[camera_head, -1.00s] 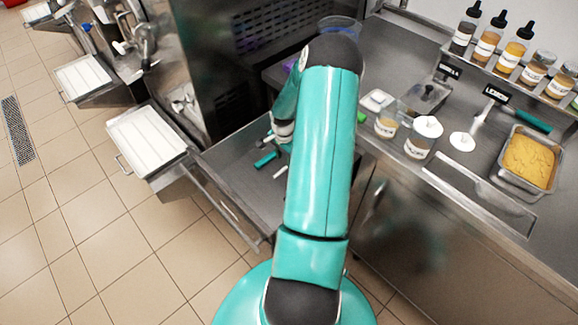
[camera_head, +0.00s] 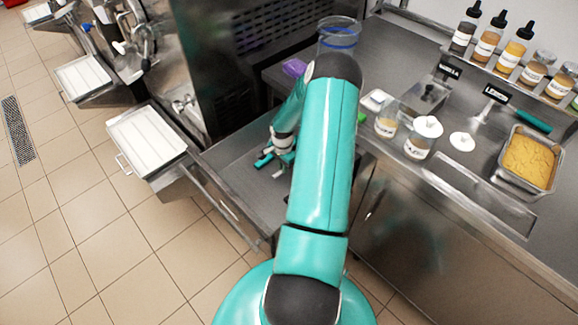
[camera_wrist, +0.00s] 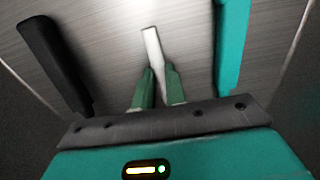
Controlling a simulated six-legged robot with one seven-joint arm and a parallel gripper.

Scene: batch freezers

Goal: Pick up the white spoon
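The white spoon (camera_wrist: 152,45) shows in the wrist view as a pale, narrow strip over the brushed metal drawer floor. My gripper (camera_wrist: 158,72) has its two green fingers on either side of it, close together. They look shut on it, with the spoon running down between them. The spoon's lower end is hidden by the fingers and the wrist. In the head view, my gripper (camera_head: 276,163) is low inside the open metal drawer, and the spoon can hardly be told apart there.
In the wrist view a black bar-like object (camera_wrist: 52,62) is left of the spoon and a teal one (camera_wrist: 231,45) right. The drawer (camera_head: 237,151) has raised metal sides. The counter on the right holds jars (camera_head: 419,146) and a yellow-filled tub (camera_head: 530,160).

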